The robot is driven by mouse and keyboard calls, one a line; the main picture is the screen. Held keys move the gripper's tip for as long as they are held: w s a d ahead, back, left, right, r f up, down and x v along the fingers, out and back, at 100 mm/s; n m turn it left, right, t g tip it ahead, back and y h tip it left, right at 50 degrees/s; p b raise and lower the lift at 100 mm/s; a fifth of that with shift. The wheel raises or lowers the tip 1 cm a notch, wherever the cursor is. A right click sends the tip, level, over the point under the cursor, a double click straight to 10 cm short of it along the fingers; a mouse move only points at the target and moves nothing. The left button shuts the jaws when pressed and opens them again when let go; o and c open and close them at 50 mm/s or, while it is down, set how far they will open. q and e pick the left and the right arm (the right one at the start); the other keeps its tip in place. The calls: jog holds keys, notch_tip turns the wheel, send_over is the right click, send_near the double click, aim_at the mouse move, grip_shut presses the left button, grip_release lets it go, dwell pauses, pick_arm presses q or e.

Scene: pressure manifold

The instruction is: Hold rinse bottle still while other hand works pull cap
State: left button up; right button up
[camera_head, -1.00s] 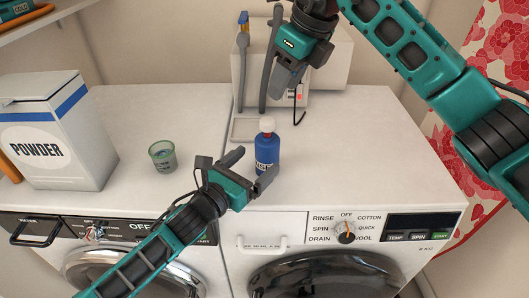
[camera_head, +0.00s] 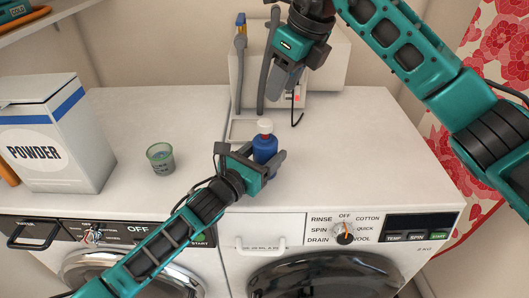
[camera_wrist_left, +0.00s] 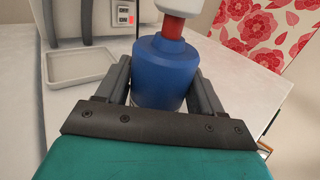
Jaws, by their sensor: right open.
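The rinse bottle (camera_head: 265,146) is blue, with a white pull cap (camera_head: 265,126) on top, and stands upright on the white worktop. My left gripper (camera_head: 268,163) is low around the bottle, one finger on each side. In the left wrist view the bottle (camera_wrist_left: 164,75) fills most of the space between the fingers, with a red neck (camera_wrist_left: 173,28) under the white cap. Whether both fingers press on it is unclear. My right gripper (camera_head: 281,84) is open above and behind the bottle, apart from the cap. The bottle's label side is mostly hidden by the left gripper.
A grey appliance with hoses (camera_head: 262,70) and a shallow tray (camera_head: 243,131) stands behind the bottle. A small greenish cup (camera_head: 160,158) and a powder box (camera_head: 55,140) are to the left. The worktop to the right is clear.

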pick_arm(q)
jog(key=c, duration=0.6)
pick_arm(e)
jog(key=shift+r, duration=0.1)
jog(key=shift+c, duration=1.4)
jog(key=n, duration=0.2)
jog(key=a+r+n, duration=0.1)
jog(key=n, duration=0.1)
jog(key=shift+s, duration=0.2)
jog(key=c, duration=0.4)
jog(key=n, duration=0.2)
jog(key=r+n, duration=0.1)
jog(key=n, duration=0.1)
jog(key=a+n+h, duration=0.1)
jog(key=n, duration=0.1)
jog(key=shift+s+a+r, duration=0.1)
jog(key=shift+s+r, duration=0.1)
jog(key=shift+r, duration=0.15)
grip_shut()
jog(key=r+n, duration=0.1)
jog(key=n, duration=0.4)
jog(key=r+n+h, duration=0.1)
jog(key=n, duration=0.4)
jog(key=a+r+n+t+h, duration=0.1)
jog(key=n, duration=0.4)
jog(key=shift+s+r, duration=0.3)
jog(key=shift+r, duration=0.1)
